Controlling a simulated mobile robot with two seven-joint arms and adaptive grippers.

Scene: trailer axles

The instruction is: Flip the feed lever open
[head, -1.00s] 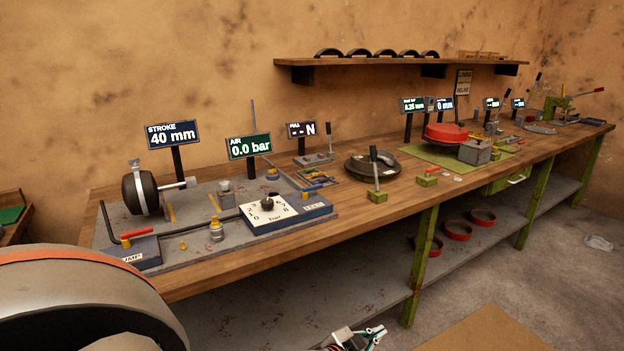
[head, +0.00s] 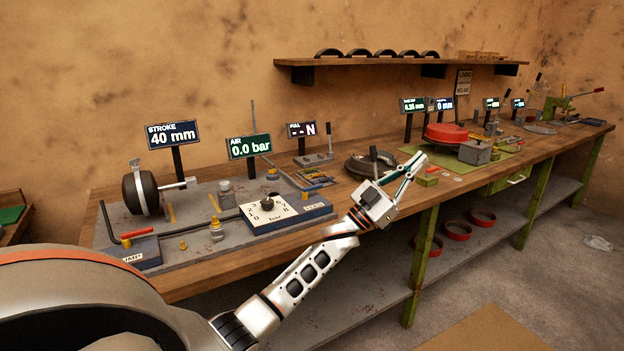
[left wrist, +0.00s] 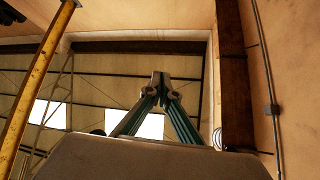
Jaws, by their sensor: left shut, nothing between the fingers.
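A blue-grey box (head: 313,207) with a small white label, too blurred to read surely, sits at the right of the grey test plate, beside the white dial (head: 268,210). A red-handled lever (head: 132,233) stands on the blue-grey box (head: 140,250) at the plate's front left. My left gripper (head: 419,160) is raised at the bench's front edge, right of the plate and apart from both boxes. Its fingers are shut and empty, pointing upward; they also show in the left wrist view (left wrist: 162,78). My right gripper is not in view.
A black wheel-like part (head: 140,192) and the stroke, air and pull displays stand toward the back left. A dark round disc (head: 360,166) lies behind my left gripper. The shelf (head: 400,62) is high on the wall.

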